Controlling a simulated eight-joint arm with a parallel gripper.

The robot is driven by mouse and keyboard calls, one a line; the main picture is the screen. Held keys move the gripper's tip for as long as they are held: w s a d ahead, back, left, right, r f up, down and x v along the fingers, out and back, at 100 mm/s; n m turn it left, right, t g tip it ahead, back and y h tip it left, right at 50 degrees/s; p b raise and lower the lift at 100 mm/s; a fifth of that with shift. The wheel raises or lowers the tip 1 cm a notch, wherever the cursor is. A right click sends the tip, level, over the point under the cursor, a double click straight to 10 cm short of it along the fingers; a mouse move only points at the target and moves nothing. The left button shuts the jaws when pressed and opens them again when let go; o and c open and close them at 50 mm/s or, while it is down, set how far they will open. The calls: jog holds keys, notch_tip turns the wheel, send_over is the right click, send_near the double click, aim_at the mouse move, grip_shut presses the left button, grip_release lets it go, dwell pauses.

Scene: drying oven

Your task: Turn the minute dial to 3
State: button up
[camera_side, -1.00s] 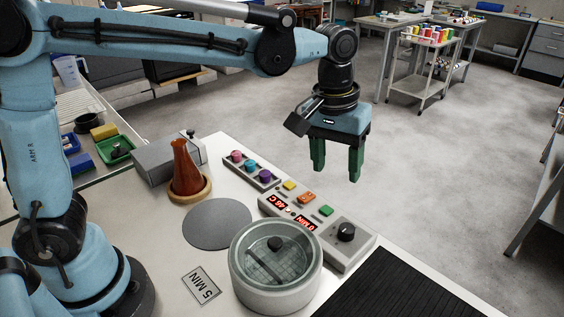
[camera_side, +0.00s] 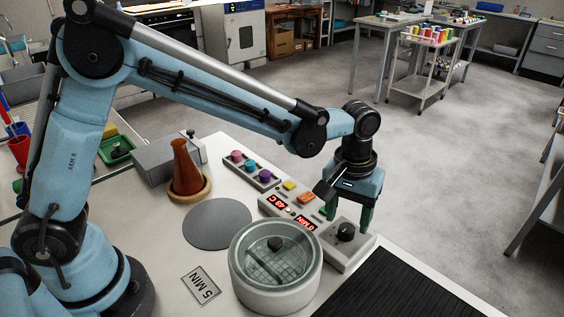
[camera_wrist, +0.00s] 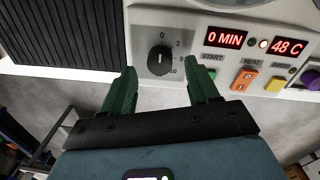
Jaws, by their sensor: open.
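The minute dial is a black knob (camera_side: 346,232) at the right end of the grey control panel (camera_side: 330,261). In the wrist view the dial (camera_wrist: 160,60) has marks 0, 3, 5 and 10 around it, and its white pointer line stands about upright, toward the 0 side. The red display (camera_wrist: 226,38) reads 0 MIN, and the other display (camera_wrist: 288,46) reads 48 C. My gripper (camera_wrist: 160,80) is open, with its green fingers on either side below the dial and apart from it. In the side view my gripper (camera_side: 350,216) is low over the panel, just behind the dial.
A lidded glass dish (camera_side: 276,262) stands in front of the panel. A flask (camera_side: 187,168) stands at left; a black ribbed mat (camera_side: 395,287) lies at right.

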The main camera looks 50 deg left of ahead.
aim_at(346, 232)
jog(key=shift+f, duration=1.2)
jog(key=shift+c, duration=0.4)
jog(key=c, duration=1)
